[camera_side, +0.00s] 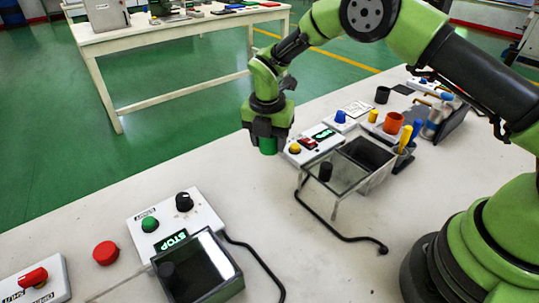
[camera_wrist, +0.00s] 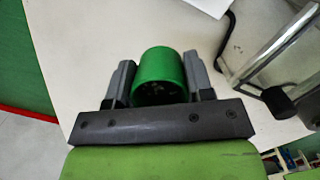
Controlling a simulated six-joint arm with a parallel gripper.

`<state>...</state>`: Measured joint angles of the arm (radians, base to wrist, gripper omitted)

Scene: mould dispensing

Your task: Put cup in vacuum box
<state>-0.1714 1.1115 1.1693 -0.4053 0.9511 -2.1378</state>
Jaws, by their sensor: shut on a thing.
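My gripper (camera_side: 267,132) is shut on a green cup (camera_side: 268,146) and holds it above the white table, left of the far box. In the wrist view the cup (camera_wrist: 160,75) sits between the two fingers, its dark inside partly showing. One box (camera_side: 374,184) with a clear lid and a black knob (camera_side: 325,170) stands right of my gripper; its glassy side also shows in the wrist view (camera_wrist: 285,50). A second dark box (camera_side: 222,289) stands nearer the camera beside a panel reading STOP. I cannot tell which is the vacuum box.
A control panel (camera_side: 203,205) with a green button and black knob, a red button (camera_side: 105,253) and a red switch panel (camera_side: 50,285) are at the front left. An orange cup (camera_side: 393,123) and several small items stand behind the far box. Black cables lie on the table.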

